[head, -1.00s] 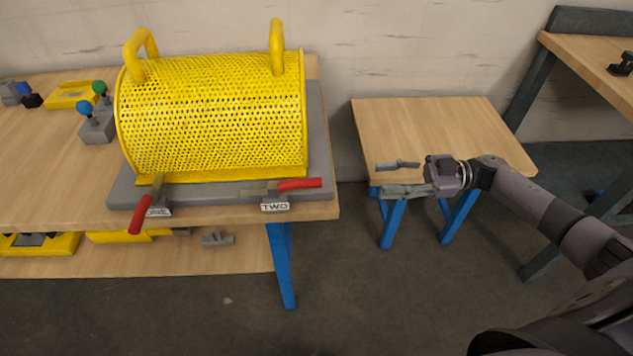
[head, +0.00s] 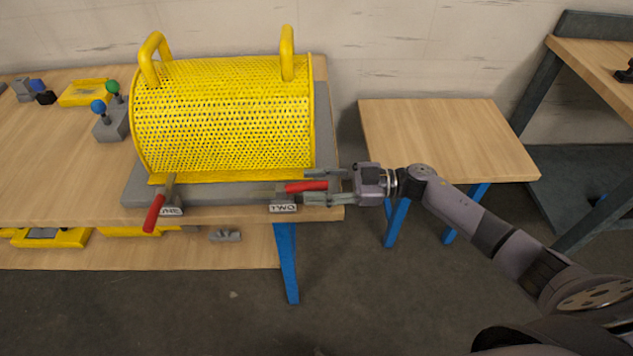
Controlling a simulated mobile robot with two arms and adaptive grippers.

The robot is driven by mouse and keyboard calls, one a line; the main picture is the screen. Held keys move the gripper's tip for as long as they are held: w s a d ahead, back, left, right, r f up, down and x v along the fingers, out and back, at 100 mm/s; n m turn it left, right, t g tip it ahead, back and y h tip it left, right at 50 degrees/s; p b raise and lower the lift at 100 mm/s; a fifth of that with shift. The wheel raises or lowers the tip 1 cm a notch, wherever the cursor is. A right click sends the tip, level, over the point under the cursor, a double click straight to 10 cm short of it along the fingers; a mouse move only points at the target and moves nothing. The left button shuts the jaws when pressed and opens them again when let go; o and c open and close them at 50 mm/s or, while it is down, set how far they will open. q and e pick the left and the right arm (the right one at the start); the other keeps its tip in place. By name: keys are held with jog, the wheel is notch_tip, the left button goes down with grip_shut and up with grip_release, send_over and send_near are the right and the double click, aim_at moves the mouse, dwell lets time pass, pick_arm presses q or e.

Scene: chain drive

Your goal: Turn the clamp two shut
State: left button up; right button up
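Clamp two is at the front right of the grey base plate (head: 135,194), above the label TWO (head: 283,208). Its red handle (head: 303,187) points right, along the bench's front edge. My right gripper (head: 313,186) comes in from the right with its fingers open. One finger is behind the handle's end and one in front of it. I cannot tell whether either finger touches the handle. The yellow perforated guard (head: 225,120) stands on the base plate behind the clamp. My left gripper is out of view.
Clamp one (head: 155,212) is at the front left, its red handle pointing towards me and left. A block with blue and green knobs (head: 110,125) stands left of the guard. A small wooden table (head: 445,135) is at the right, its top clear.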

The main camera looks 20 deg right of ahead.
jog(key=shift+c, duration=0.6)
grip_shut()
dwell(0.3)
